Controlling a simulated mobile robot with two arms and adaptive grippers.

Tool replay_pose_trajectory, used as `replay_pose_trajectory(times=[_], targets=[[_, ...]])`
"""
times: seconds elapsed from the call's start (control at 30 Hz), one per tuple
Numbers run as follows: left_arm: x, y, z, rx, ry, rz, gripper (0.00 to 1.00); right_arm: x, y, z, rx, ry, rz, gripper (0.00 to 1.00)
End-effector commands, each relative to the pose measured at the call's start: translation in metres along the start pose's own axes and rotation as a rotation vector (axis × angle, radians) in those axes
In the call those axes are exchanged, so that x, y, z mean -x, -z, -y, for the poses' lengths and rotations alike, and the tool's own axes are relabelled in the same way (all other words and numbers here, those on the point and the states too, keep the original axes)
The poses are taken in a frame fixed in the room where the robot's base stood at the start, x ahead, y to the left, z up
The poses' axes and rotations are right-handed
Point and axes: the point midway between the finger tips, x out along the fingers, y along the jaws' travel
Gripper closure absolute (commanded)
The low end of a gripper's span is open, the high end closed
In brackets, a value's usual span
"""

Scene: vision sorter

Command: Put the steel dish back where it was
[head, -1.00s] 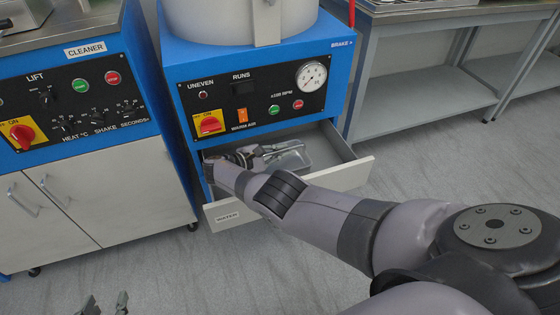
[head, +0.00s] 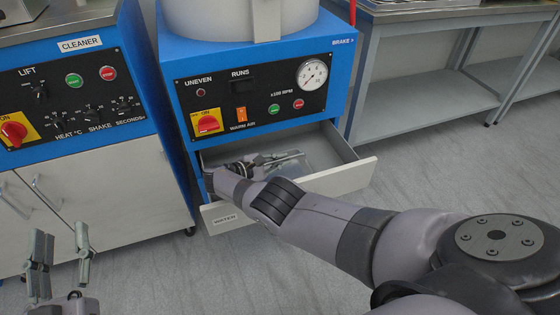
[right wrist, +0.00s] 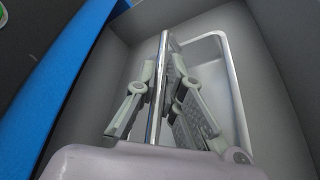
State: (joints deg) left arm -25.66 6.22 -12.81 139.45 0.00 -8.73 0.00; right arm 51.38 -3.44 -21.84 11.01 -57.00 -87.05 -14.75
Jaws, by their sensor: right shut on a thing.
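The steel dish (head: 291,168) is a shiny shallow tray inside the open drawer (head: 345,178) labelled WATER. In the right wrist view, the fingers of my right gripper (right wrist: 160,95) lie on both sides of the dish's bright rim (right wrist: 236,100). The arm and fingers hide part of the dish. Whether its underside touches the drawer floor cannot be told. My left gripper (head: 62,252) is open and empty at the lower left, in front of the cleaner's doors.
The drawer is in a blue machine (head: 335,95) with a dial and red switch. A blue cleaner (head: 80,100) with white doors stands to the left. A grey metal bench (head: 420,85) stands to the right. The floor (head: 440,180) in front of the bench is clear.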

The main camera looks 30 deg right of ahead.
Motion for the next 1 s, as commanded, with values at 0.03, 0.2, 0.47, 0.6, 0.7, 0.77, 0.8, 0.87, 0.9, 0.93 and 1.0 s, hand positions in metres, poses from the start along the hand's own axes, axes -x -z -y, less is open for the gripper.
replay_pose_trajectory(times=[0.03, 0.2, 0.47, 0.6, 0.7, 0.77, 0.8, 0.87, 0.9, 0.93, 1.0], targets=[[-0.0001, 0.0000, 0.0000, 0.000, 0.000, 0.001, 0.60, 0.0003, -0.0002, -0.0008, -0.001, -0.001, 0.000, 1.00], [0.0000, 0.0022, -0.0002, 0.000, 0.000, -0.014, 0.60, 0.0000, 0.0006, 0.0000, -0.001, -0.001, 0.000, 1.00], [-0.0001, 0.0060, -0.0006, 0.001, -0.001, -0.033, 0.60, -0.0002, 0.0009, 0.0008, 0.000, 0.000, 0.000, 0.82], [-0.0001, 0.0056, -0.0006, 0.001, -0.001, -0.031, 0.60, -0.0003, 0.0009, 0.0008, 0.000, 0.000, 0.000, 0.72], [-0.0001, 0.0053, -0.0006, 0.001, -0.001, -0.030, 0.60, -0.0003, 0.0009, 0.0008, 0.000, 0.000, 0.000, 0.71], [-0.0002, 0.0052, -0.0006, 0.001, -0.001, -0.030, 0.60, -0.0003, 0.0009, 0.0008, 0.000, 0.000, 0.000, 0.71], [-0.0002, 0.0051, -0.0006, 0.001, -0.001, -0.030, 0.60, -0.0003, 0.0009, 0.0008, 0.000, 0.000, 0.000, 0.71], [-0.0002, 0.0051, -0.0006, 0.001, -0.001, -0.030, 0.60, -0.0003, 0.0008, 0.0008, 0.000, 0.000, 0.000, 0.71], [-0.0002, 0.0052, -0.0006, 0.001, -0.001, -0.029, 0.60, -0.0003, 0.0007, 0.0007, 0.000, 0.000, 0.000, 0.71], [-0.0003, 0.0053, -0.0006, 0.001, -0.001, -0.029, 0.60, -0.0002, 0.0006, 0.0005, 0.000, 0.000, 0.000, 0.71], [-0.0006, 0.0044, -0.0006, 0.001, -0.001, -0.019, 0.60, 0.0001, -0.0003, -0.0005, 0.000, 0.000, 0.000, 0.71]])
